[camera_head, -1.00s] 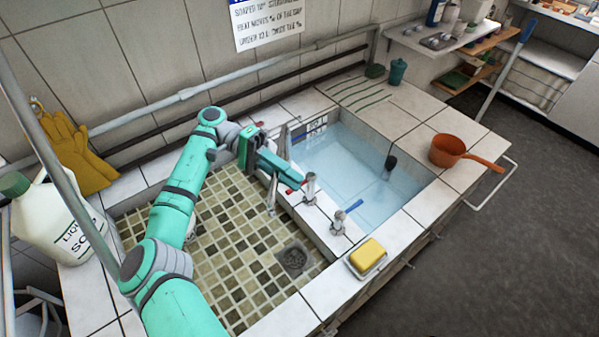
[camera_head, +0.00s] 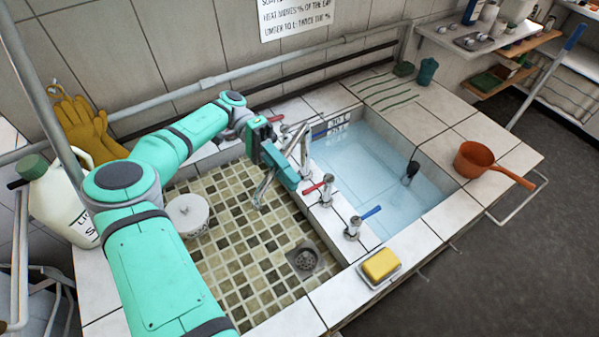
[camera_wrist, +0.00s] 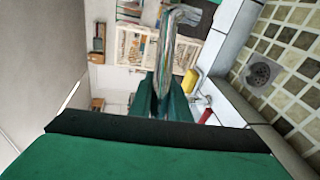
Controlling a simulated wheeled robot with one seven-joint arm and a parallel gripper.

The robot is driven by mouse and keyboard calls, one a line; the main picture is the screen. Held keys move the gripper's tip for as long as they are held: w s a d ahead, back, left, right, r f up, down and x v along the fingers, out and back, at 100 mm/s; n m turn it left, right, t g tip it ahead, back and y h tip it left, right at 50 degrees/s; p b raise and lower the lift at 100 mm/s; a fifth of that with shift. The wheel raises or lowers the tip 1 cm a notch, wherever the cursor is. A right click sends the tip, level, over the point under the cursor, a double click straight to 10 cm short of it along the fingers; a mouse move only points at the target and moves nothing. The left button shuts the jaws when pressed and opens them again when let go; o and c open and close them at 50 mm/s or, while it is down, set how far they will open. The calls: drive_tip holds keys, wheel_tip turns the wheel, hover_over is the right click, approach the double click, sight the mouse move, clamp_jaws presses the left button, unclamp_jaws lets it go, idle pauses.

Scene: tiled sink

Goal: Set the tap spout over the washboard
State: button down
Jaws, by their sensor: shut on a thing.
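The chrome tap spout (camera_head: 264,186) hangs over the left, tiled basin (camera_head: 235,255), and its tall body (camera_head: 304,150) rises from the divider. My gripper (camera_head: 283,170) is at the spout, partly hiding it. In the wrist view, the shiny spout (camera_wrist: 172,45) runs between the green fingers (camera_wrist: 165,98), which are closed around it. No separate washboard is clear to me. A surface with dark green grooves (camera_head: 388,91) lies behind the water-filled right basin (camera_head: 365,165), but I cannot tell whether it is the washboard.
Red (camera_head: 313,188) and blue (camera_head: 372,211) tap handles stand on the divider near my gripper. A yellow soap (camera_head: 381,264) lies in front. An orange dipper (camera_head: 478,160) stands on the right rim.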

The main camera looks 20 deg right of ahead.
drive_tip(key=shift+a+f, duration=0.25)
drive_tip(key=shift+a, duration=0.1)
drive_tip(key=c, duration=1.7)
unclamp_jaws()
drive_tip(key=shift+o, duration=0.2)
drive_tip(key=shift+r, duration=0.15)
drive_tip(key=shift+d, duration=0.2)
